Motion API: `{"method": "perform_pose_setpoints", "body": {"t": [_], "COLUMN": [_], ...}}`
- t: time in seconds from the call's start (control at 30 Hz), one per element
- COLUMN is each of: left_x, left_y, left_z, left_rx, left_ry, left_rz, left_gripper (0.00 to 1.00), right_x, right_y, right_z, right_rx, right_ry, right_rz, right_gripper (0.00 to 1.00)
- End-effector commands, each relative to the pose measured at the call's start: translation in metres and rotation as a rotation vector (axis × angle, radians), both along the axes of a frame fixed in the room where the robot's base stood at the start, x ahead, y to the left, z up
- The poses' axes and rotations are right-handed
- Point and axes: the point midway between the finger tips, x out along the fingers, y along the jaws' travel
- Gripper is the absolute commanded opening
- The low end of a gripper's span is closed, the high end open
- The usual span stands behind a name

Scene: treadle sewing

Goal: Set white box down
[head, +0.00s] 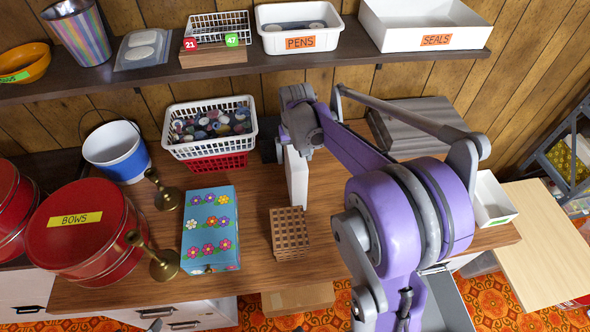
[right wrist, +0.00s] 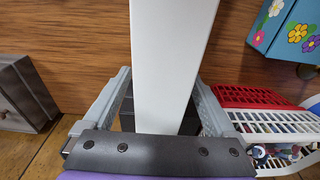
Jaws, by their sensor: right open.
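The white box (head: 297,178) is a slim, plain block standing upright on the wooden table, beneath my right gripper (head: 297,135). In the right wrist view the white box (right wrist: 172,60) runs between the two grey fingers of my right gripper (right wrist: 163,85). The fingers are open, one on each side of it, with narrow gaps showing. A dark block (right wrist: 188,118) shows behind the box there. The far end of the box runs out of the wrist picture. My left gripper is not in view.
Left of the box are a white basket (head: 212,120) on a red one, a blue flowered box (head: 210,228) and brass candlesticks (head: 160,262). A brown lattice block (head: 289,232) is in front. A grey-brown case (head: 420,118) lies behind right. A shelf (head: 330,62) hangs above.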

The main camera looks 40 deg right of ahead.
Motion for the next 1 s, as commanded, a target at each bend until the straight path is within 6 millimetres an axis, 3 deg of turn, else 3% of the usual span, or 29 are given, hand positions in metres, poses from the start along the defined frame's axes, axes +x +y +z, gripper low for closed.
{"method": "perform_pose_setpoints", "body": {"t": [0.17,0.6,0.67,1.0], "left_x": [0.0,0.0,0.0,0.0], "left_y": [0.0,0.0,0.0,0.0], "left_z": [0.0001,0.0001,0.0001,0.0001], "left_rx": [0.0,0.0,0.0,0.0], "left_ry": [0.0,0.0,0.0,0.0], "left_rz": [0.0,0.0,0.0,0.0], "left_gripper": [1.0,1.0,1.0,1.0], "right_x": [0.0,-0.0001,-0.0001,-0.0001], "right_y": [0.0001,0.0,0.0,0.0001], "right_z": [0.0003,0.0006,0.0006,0.0011], "right_rx": [0.0,0.0,0.0,0.0], "right_ry": [0.0,0.0,0.0,0.0], "right_rz": [0.0,0.0,0.0,0.0], "right_gripper": [0.88,0.08,0.0,0.0]}}
